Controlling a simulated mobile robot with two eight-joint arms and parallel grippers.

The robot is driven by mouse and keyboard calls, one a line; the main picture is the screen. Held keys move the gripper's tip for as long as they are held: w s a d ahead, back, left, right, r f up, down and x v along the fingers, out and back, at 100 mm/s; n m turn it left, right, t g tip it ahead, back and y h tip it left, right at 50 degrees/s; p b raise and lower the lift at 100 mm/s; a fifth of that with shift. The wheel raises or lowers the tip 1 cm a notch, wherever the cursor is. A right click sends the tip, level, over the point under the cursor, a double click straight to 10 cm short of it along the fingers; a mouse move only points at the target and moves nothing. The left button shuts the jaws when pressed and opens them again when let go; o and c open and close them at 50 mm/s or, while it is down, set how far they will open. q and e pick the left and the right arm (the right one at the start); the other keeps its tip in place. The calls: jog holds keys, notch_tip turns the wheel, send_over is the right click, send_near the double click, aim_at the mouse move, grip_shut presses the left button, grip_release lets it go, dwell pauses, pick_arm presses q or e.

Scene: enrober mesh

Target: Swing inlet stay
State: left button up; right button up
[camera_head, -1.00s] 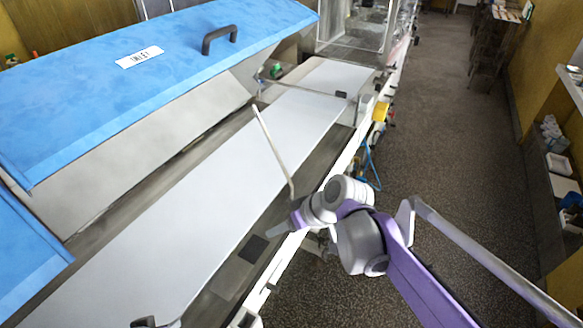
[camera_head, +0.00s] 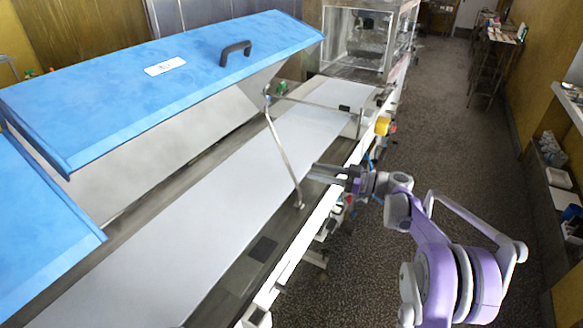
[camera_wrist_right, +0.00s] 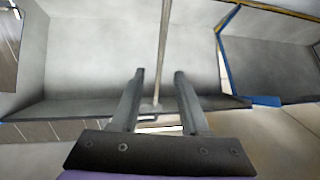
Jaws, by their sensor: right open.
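The inlet stay (camera_head: 283,148) is a thin metal rod. Its foot stands on the near rail of the machine, and it leans up and left towards the raised blue inlet lid (camera_head: 110,95). Whether its top touches the lid I cannot tell. My right gripper (camera_head: 316,172) is open, just right of the stay and above its foot. In the right wrist view, the stay (camera_wrist_right: 163,50) runs upright in the gap between the open fingers (camera_wrist_right: 160,75); whether it lies between them or beyond them is unclear. My left gripper is out of view.
A white belt (camera_head: 190,220) runs under the lid. A thin crossbar (camera_head: 315,104) spans it farther back, near a yellow-topped knob (camera_head: 382,126). A second blue lid (camera_head: 40,235) lies at the left. The speckled floor (camera_head: 450,140) to the right is clear.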

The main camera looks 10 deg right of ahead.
aim_at(288, 165)
jog(key=x, duration=0.9)
jog(key=shift+w+a, duration=0.1)
jog(key=shift+a, duration=0.2)
grip_shut()
dwell(1.0)
